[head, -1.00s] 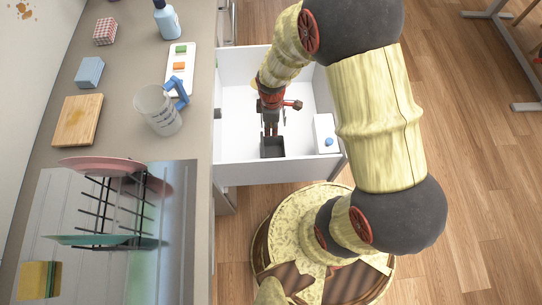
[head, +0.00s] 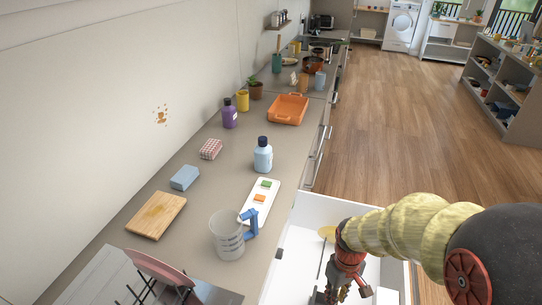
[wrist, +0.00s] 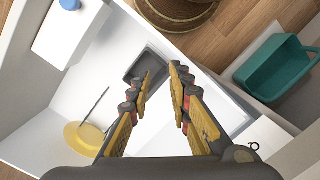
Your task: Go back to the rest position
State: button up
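My gripper (wrist: 164,72) hangs over the open white drawer (wrist: 112,60). In the wrist view its two fingers lean toward each other, with a clear gap between the tips and nothing held in it. A small dark box (wrist: 150,66) lies in the drawer below the fingertips, partly hidden by the left finger. In the head view my gripper shows at the bottom edge, and its fingertips are cut off or too small to tell. The drawer (head: 318,207) also shows there, its front partly hidden by my arm.
A yellow round thing (wrist: 84,138) and a white box (wrist: 72,30) with a blue knob are in the drawer. A teal bin (wrist: 275,68) is at the right. The counter holds a clear mug (head: 226,238), blue bottle (head: 263,156) and cutting board (head: 157,215).

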jog(key=s+r+m+t, duration=0.2)
jog(key=s+r+t, duration=0.1)
jog(key=r, duration=1)
jog(key=s+r+m+t, duration=0.3)
jog(key=s+r+t, duration=0.1)
jog(key=r, duration=1)
jog(key=shift+r, duration=0.2)
jog(key=shift+o, duration=0.3)
